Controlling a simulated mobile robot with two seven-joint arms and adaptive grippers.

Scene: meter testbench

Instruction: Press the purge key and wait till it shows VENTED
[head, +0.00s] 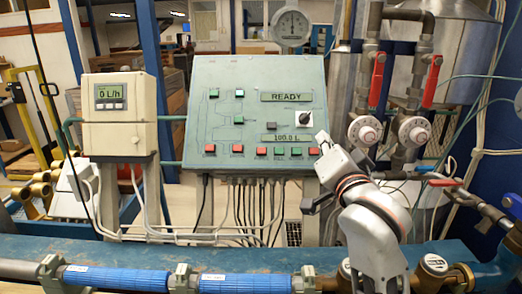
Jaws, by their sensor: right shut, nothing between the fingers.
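A grey-green control panel (200,100) stands upright in the middle of the head view. The upper display (287,97) reads READY, and the lower display (285,137) reads 100.0 L. My right gripper (321,138) is shut and empty near the panel's lower right corner, close to the rightmost red key (314,151). I cannot tell whether it touches anything. My left gripper is not in view.
A meter box (121,112) reading 0 L/h stands left of the panel. Red-handled valves (377,78) and two round dials (365,131) are at the right. A blue-sleeved pipe (125,278) crosses the front. Cables hang below the panel. A gauge (291,27) stands above it.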

